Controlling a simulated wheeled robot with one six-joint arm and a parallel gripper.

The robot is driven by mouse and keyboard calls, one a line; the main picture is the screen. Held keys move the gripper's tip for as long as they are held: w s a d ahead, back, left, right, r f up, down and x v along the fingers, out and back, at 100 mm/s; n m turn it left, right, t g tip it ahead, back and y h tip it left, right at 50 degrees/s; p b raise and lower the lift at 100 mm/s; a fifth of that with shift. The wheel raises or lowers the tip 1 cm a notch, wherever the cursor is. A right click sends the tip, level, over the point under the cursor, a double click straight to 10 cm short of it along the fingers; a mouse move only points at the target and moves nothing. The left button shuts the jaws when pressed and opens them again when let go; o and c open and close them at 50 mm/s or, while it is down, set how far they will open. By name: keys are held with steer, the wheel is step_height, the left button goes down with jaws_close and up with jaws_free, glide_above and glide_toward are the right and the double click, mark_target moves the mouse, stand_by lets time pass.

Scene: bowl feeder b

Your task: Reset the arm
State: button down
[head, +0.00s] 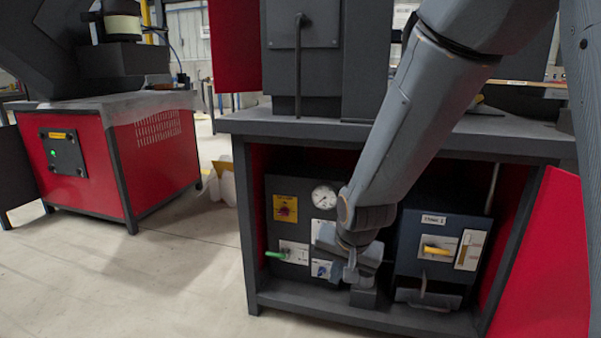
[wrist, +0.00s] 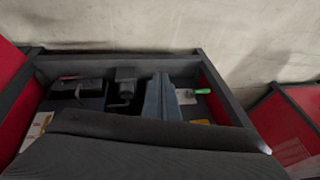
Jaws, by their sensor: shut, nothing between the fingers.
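My gripper (head: 352,274) is at the end of my arm in the head view, pointing down in front of the open cabinet bay. It is shut and empty.
The cabinet (head: 350,318) frames the bay with a dark top, side posts and bottom ledge. A red door (head: 545,262) stands open at right. A red machine (head: 105,160) stands left, with clear floor (head: 185,270) between.

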steer(key=s+a+r+n+g, duration=0.2)
steer(key=s+a+r+n, duration=0.15)
steer(key=s, duration=0.55)
steer(key=s+a+r+n+g, duration=0.1)
steer(key=s+a+r+n, duration=0.25)
steer(key=s, duration=0.65)
steer(key=s+a+r+n+g, duration=0.2)
steer(key=s+a+r+n, duration=0.15)
steer(key=s, duration=0.55)
steer(key=d+r+m+p, duration=0.3)
steer(key=d+r+p, duration=0.7)
steer(key=r+p, duration=0.4)
steer(key=d+r+m+h+p, duration=0.1)
steer(key=d+r+m+p, duration=0.2)
steer(key=d+r+p, duration=0.8)
steer(key=shift+d+r+m+p, duration=0.35)
steer(key=shift+r+p, duration=1.15)
steer(key=shift+p, duration=5)
